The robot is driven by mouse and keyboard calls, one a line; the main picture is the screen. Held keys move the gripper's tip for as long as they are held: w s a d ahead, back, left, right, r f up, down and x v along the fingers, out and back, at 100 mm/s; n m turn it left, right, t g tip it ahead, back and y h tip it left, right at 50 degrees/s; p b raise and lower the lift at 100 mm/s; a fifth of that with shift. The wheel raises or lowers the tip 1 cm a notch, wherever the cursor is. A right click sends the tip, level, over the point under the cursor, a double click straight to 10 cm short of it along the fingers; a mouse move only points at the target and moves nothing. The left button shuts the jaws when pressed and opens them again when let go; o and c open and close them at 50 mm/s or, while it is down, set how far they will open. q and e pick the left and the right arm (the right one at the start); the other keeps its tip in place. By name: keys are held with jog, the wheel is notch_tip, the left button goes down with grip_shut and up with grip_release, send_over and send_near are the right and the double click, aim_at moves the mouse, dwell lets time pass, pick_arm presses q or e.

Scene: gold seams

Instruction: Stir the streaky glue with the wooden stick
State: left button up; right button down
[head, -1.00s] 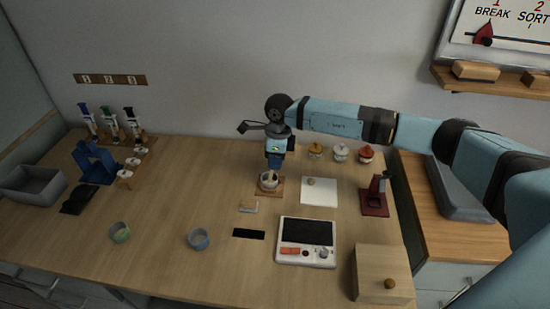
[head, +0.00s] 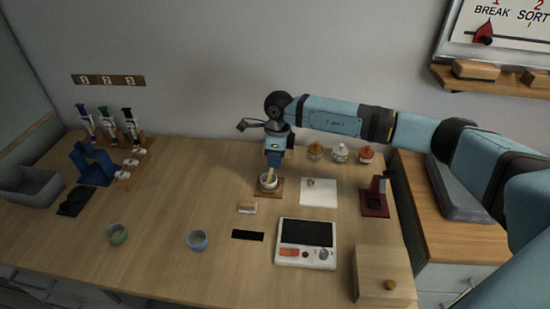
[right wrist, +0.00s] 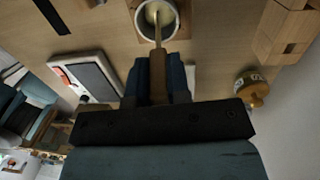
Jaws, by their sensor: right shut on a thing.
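My right gripper (head: 272,166) points down over the glue bowl (head: 262,184), which stands on a small wooden board (head: 276,194) on the table. The gripper is shut on the wooden stick (right wrist: 157,36). In the right wrist view the stick runs from between the fingers (right wrist: 157,75) into the bowl, with its tip in the pale glue (right wrist: 158,13). Whether the glue is streaky is too small to tell. My left gripper is not in view.
A white square tile (head: 319,193) lies right of the bowl, and a scale (head: 306,231) is in front. Several lidded jars (head: 339,152) stand behind. Two cups, green (head: 117,235) and blue (head: 197,240), stand at the front left. A wooden box (head: 383,270) is at the front right.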

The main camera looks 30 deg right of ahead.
jog(key=shift+d+r+p, duration=0.25)
jog(key=shift+r+p, duration=0.3)
jog(key=shift+r, duration=0.55)
jog(key=shift+d+r+p, duration=0.2)
jog(key=shift+r+p, duration=0.35)
jog(key=shift+r, duration=0.55)
jog(key=shift+r+p, duration=1.3)
jog(key=shift+r, duration=1.25)
